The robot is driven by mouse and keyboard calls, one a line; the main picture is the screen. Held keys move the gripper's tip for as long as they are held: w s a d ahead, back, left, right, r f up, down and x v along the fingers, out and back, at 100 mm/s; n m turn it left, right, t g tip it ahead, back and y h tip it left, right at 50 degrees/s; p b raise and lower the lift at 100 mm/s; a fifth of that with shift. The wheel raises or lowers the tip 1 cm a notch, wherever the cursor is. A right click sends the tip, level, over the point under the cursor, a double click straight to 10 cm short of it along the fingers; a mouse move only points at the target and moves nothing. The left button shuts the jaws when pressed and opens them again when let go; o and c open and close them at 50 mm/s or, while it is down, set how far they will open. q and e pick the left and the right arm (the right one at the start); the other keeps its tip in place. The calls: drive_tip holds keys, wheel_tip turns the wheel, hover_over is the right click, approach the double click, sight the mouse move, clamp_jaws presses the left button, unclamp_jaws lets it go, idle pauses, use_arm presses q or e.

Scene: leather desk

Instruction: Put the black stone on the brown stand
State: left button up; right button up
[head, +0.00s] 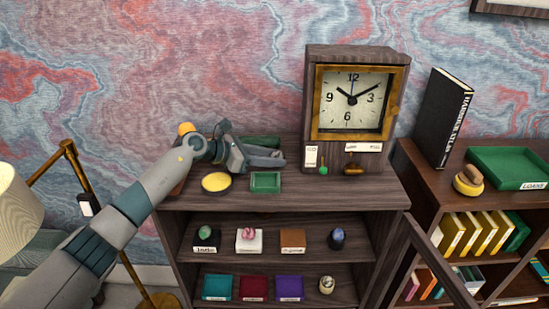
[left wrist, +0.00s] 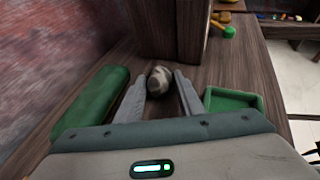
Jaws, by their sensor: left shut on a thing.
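My left gripper (head: 281,158) is over the cabinet top, just left of the clock. In the left wrist view its fingers (left wrist: 161,86) are shut on a small rounded stone (left wrist: 159,79), mottled grey-brown with dark patches. The fingers hide the stone in the head view. The brown stand (head: 292,241) is on the upper shelf below, with a label on its front and nothing on it. I see no plainly black loose stone elsewhere. My right gripper is not in view.
The clock (head: 350,100) stands close right of the gripper. A green tray (head: 265,182) and yellow dish (head: 216,183) lie in front. A white stand (head: 249,241) with a pink stone is left of the brown stand; a blue stone (head: 337,234) is right. An open cabinet door (head: 432,263) stands right.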

sight(271, 155)
use_arm(q)
drive_tip(key=shift+r, duration=0.15)
drive_tip(key=shift+r+b, duration=0.4)
drive_tip(key=shift+r, duration=0.15)
wheel_tip(271, 155, up, 7)
drive_tip(key=b, duration=0.3)
drive_tip(key=shift+r, duration=0.85)
